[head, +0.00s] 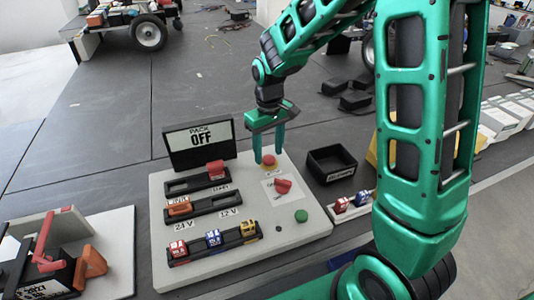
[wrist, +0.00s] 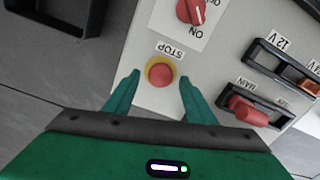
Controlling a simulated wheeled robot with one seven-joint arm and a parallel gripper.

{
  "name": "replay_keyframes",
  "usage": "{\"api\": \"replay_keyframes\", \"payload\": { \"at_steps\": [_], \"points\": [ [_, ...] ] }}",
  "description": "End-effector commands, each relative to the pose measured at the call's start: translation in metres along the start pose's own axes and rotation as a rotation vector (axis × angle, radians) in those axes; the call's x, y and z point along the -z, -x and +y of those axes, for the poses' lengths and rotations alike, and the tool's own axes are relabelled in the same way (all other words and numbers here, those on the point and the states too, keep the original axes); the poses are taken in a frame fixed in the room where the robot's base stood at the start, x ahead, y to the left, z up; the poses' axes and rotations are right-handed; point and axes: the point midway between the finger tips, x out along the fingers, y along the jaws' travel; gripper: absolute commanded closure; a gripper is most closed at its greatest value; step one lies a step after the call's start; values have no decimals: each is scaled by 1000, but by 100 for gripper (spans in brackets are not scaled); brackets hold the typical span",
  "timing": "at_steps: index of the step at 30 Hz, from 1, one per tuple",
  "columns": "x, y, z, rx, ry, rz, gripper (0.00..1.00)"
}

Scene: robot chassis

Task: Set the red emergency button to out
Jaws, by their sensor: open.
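The red emergency button (head: 269,161) is a round red cap on a yellow ring near the top right of the light grey panel (head: 300,240). It also shows in the wrist view (wrist: 160,73), with a STOP label beside it. Whether the button is in or out cannot be told. My green gripper (head: 268,160) points down over the button. In the wrist view its open fingers (wrist: 155,90) stand on either side of the button, apart from it, with nothing between them but the view of the button. The fingertips' exact height above the panel is unclear.
A red rotary knob (head: 283,186) sits just below the button, and a green button (head: 301,216) lies further down. Red (head: 216,167) and orange (head: 180,208) slide handles are on the left. A display reading PACK OFF (head: 198,140) stands behind. An empty black bin (head: 331,163) is to the right.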

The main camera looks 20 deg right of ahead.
Motion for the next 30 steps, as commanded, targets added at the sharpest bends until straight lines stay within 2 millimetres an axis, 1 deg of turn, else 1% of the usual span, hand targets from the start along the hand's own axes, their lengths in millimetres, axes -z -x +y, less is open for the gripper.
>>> {"api": "replay_keyframes", "payload": {
  "at_steps": [1,4,13,14,15,20,23,28,30],
  "points": [
    [-1,-5,0,0,0,-3,50],
    [0,-10,0,0,0,-1,50],
    [0,-12,0,0,0,0,50],
    [0,-12,0,0,0,0,52],
    [0,-12,0,0,0,0,62],
    [0,-12,0,0,-1,0,100],
    [0,-11,0,0,-1,0,100],
    [0,4,0,0,-1,3,100],
    [0,5,0,0,0,1,100]
  ]
}}
